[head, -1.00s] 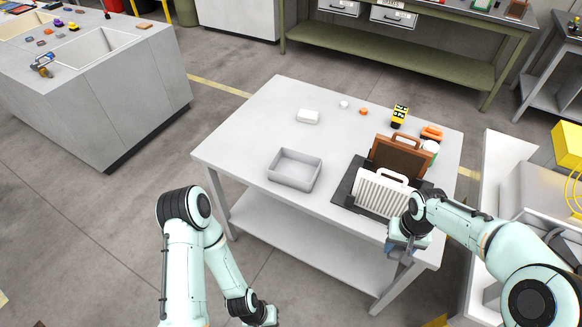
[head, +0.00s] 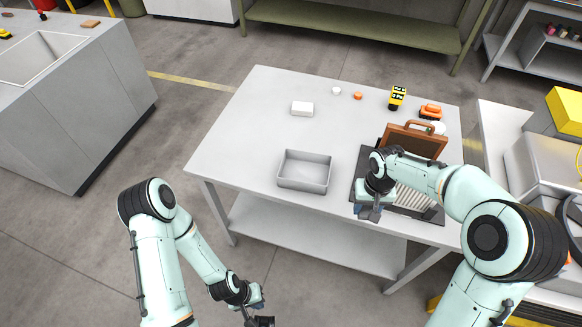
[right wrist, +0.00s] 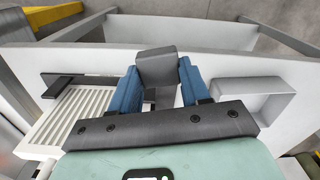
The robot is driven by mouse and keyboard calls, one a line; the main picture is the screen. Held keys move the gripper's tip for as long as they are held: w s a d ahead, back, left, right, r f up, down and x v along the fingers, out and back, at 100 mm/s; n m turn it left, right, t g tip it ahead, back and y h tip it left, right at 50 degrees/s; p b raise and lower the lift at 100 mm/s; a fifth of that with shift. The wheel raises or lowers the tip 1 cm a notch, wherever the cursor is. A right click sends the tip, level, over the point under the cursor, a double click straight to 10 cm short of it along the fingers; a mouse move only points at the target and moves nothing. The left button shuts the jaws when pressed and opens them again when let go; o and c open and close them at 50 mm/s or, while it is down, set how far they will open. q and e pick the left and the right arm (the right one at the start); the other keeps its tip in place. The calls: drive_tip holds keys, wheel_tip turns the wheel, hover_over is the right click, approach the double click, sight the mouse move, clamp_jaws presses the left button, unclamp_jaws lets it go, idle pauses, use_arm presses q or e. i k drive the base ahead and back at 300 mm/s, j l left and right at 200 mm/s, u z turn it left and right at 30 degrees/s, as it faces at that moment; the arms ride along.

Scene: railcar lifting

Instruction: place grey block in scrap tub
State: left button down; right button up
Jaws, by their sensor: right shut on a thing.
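A grey block (right wrist: 157,67) sits between the two blue fingers of my right gripper (right wrist: 157,85) in the right wrist view. My right gripper (head: 369,211) is shut on it, near the table's front edge, to the right of the tub. In the head view I cannot make out the block behind the gripper. The scrap tub, a shallow grey open box (head: 303,187), stands on the table left of my right gripper and looks empty. It also shows at the right of the right wrist view (right wrist: 281,107). My left gripper (head: 261,319) is low, off the table, at the bottom edge; its jaws are unclear.
A white ribbed rack (head: 412,199) and a brown case with a handle (head: 414,139) stand on a dark mat right of the tub. A white block (head: 302,109), a yellow-black item (head: 397,98) and an orange item (head: 431,111) lie farther back. The table's left is clear.

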sight(304, 176)
drive_tip(key=i+j, duration=0.85)
drive_tip(key=j, duration=0.15)
